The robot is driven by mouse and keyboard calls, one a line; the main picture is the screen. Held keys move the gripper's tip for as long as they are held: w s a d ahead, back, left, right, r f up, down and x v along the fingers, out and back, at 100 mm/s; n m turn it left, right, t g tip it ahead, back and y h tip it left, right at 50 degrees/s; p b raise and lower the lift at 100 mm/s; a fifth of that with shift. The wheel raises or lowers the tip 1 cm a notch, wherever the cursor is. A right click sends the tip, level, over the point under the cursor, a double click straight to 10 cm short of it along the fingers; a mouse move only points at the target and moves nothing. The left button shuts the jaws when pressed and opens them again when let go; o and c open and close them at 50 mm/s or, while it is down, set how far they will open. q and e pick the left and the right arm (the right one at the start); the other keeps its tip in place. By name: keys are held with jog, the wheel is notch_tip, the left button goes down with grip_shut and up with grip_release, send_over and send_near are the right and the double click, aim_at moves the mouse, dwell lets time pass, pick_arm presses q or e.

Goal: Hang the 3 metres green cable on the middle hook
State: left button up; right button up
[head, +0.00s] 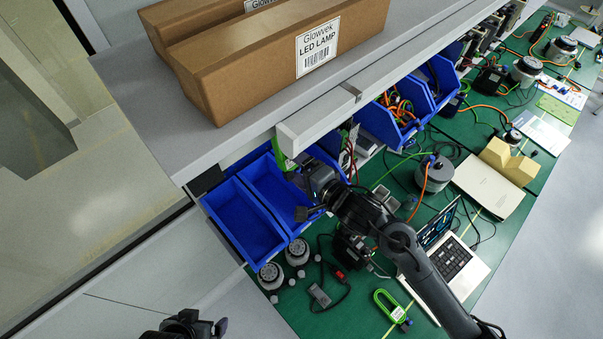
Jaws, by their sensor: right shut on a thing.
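My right gripper (301,196) reaches over the blue bins beneath the shelf. It is shut on a green looped thing (283,152), which looks like a green cable and shows only in part under the shelf edge. Its length label cannot be read. A second green cable (377,298), a loop with a white tag, lies on the green table in front of the bins. The hooks are hidden or too small to make out. My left gripper (207,326) is dark and low at the bottom edge, away from the table; its jaws are unclear.
Blue bins (240,222) stand in a row below the grey shelf (130,88), which carries cardboard boxes (262,75). Round actuators (297,250), a laptop (458,262) and loose cables crowd the green table. The shelf's front edge is close above my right gripper.

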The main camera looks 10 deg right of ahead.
jog(key=b+x, duration=0.4)
jog(key=x, duration=0.3)
dwell(0.8)
jog(key=shift+w+f, duration=0.1)
jog(key=shift+f, duration=0.05)
dwell(0.5)
jog(key=o, duration=1)
